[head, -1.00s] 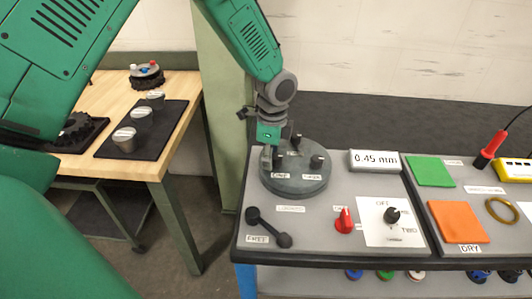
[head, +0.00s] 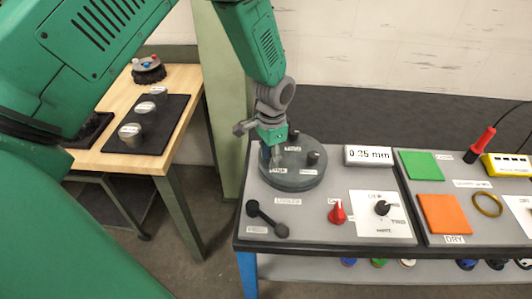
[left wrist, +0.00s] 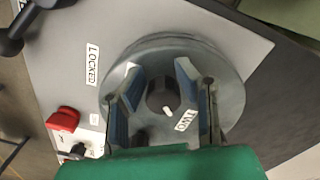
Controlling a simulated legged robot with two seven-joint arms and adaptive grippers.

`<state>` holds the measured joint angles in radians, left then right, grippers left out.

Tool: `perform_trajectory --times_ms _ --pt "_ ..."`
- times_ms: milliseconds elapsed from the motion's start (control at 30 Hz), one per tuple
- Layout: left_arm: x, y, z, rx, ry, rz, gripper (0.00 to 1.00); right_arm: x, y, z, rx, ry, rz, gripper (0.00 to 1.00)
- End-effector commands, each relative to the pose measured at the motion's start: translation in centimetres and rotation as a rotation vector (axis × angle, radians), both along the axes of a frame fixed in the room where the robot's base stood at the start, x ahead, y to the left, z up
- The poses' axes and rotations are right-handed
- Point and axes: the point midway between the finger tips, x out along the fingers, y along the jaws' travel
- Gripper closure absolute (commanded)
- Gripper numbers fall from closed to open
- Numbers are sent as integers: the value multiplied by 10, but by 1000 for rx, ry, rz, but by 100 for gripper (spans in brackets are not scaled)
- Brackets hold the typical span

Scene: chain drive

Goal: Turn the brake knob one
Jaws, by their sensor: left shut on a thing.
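My left gripper (head: 273,153) points down at the round grey disc (head: 290,180) on the bench panel. In the left wrist view, its fingers (left wrist: 163,100) close on a dark round knob (left wrist: 160,88) with a white pointer mark, rising from the disc (left wrist: 232,85). A white label (left wrist: 132,68) beside this knob cannot be read. A label reading TWO (left wrist: 187,120) lies on the disc's other side. Another dark knob (head: 313,158) stands on the disc's right. In the head view, the fingers largely hide the held knob. My right gripper is out of view.
A dark lever (head: 267,220), a red knob (head: 337,213) and a black selector knob (head: 382,208) sit in front of the disc. Green (head: 427,168) and orange (head: 443,214) pads lie right. A wooden table (head: 174,125) stands left.

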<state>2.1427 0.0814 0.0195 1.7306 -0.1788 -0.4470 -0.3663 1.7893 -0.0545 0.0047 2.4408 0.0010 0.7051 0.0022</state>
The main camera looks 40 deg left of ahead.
Motion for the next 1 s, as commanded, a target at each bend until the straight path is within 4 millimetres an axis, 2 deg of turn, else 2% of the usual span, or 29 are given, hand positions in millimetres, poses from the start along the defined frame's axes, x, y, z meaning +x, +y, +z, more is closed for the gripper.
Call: perform_trajectory --times_ms 33,667,700,767,1000 --pt "18 -7 12 -11 -51 11 100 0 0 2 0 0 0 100" --pt "18 -5 10 -13 -50 60 100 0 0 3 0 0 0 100" --pt "18 -5 10 -13 -50 60 69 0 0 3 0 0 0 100" --pt "19 -5 10 -14 -51 60 51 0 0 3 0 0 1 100" --pt "14 1 6 -14 -40 62 51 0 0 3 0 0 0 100"
